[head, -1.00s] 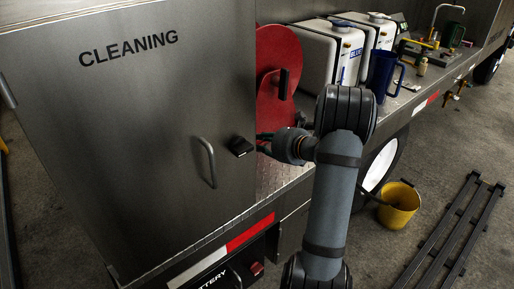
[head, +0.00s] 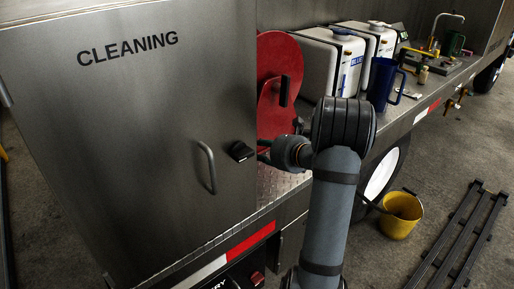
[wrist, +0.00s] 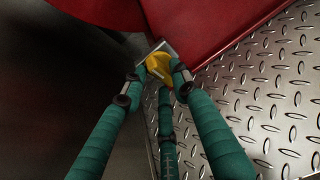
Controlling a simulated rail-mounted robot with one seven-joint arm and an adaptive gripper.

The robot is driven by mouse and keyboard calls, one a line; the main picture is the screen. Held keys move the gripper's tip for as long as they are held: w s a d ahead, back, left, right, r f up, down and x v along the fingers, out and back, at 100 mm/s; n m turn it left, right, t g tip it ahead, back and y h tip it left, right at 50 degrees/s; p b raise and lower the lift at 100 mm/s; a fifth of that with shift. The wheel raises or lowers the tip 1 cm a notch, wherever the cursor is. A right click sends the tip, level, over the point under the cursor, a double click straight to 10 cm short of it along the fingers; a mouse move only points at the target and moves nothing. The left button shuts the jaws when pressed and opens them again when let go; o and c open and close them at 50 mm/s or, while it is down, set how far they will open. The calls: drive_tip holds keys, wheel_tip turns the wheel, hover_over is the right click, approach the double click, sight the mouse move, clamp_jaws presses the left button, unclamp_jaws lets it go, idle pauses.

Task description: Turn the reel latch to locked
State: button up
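The red reel (head: 275,75) stands beside the steel cabinet in the head view, with a black handle (head: 284,91) on its face. It also shows dark red at the top of the wrist view (wrist: 190,25). A small yellow piece, apparently the reel latch (wrist: 158,64), sits at the reel's lower edge. My gripper (wrist: 160,75) has its three teal fingers drawn in around the yellow piece, and they look shut on it. Fingertips partly cover the latch, so its locked or unlocked position cannot be read. In the head view my arm and the cabinet hide the latch.
The CLEANING cabinet (head: 130,130) with a bar handle stands close on the left. White containers (head: 325,60), a blue jug (head: 382,84) and a sink area lie along the deck to the right. A yellow bucket (head: 402,226) stands on the floor. Diamond plate (wrist: 265,95) lies below the reel.

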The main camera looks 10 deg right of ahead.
drive_tip(key=shift+o, duration=1)
drive_tip(key=shift+s+d+r, duration=0.15)
drive_tip(key=shift+s, duration=0.05)
drive_tip(key=v, duration=1.1)
drive_tip(key=shift+s, duration=0.25)
drive_tip(key=shift+d, duration=0.1)
drive_tip(key=x, duration=1.2)
drive_tip(key=shift+w, duration=0.15)
drive_tip(key=shift+r+p, duration=0.15)
drive_tip(key=shift+p, duration=0.2)
